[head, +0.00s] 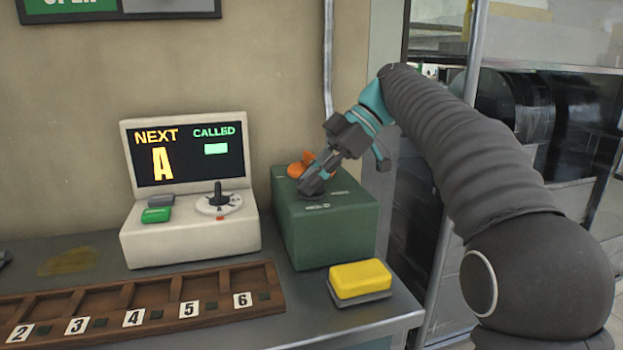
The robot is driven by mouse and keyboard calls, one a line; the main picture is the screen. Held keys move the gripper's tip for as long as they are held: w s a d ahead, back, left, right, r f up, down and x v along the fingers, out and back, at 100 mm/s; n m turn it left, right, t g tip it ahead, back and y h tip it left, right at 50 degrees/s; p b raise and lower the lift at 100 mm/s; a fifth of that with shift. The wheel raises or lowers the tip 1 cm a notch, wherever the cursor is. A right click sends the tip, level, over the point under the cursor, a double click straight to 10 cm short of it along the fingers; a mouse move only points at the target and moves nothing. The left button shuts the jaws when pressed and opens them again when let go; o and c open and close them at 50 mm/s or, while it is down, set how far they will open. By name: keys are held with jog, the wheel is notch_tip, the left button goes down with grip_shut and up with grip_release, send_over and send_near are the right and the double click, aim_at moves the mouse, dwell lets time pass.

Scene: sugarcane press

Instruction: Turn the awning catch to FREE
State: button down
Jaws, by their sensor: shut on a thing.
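A green box (337,228) stands on the counter, right of the ticket display. An orange part (295,170) shows on its top, just left of and behind my gripper. My gripper (313,187) points down at the box top, its fingers shut on a small dark fitting there, which I take for the awning catch. The fingers hide most of that fitting, so its setting cannot be read. Small pale markings on the box top are too small to read.
A numbered wooden rack (150,298) runs along the front. A metal pipe (328,60) rises behind.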

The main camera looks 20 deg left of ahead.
jog(key=c, duration=1.2)
grip_release()
jog(key=shift+w+d, duration=0.1)
jog(key=shift+w, duration=0.05)
